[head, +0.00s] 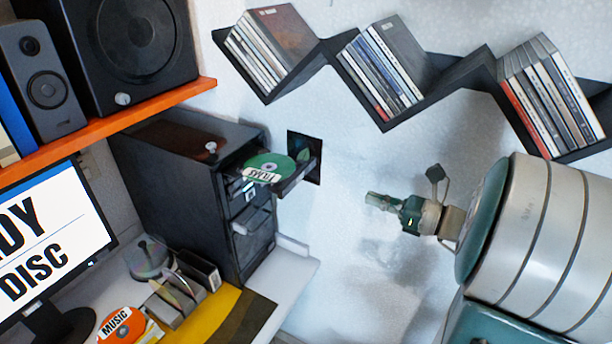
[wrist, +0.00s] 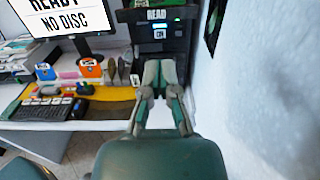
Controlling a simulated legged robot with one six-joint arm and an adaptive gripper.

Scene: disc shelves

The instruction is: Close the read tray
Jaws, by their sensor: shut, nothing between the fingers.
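The read tray (head: 292,174) sticks out of the upper part of the black cabinet (head: 178,180) in the head view. A green disc (head: 270,166) with a white label lies on it.
A monitor (head: 50,240) reading "READY" and "DISC" stands left of the cabinet. An orange disc labelled "MUSIC" (head: 116,325) lies on the desk. An orange shelf (head: 110,121) holds speakers. Zigzag wall shelves (head: 440,98) hold cases above my arm. Open space lies between gripper and tray.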

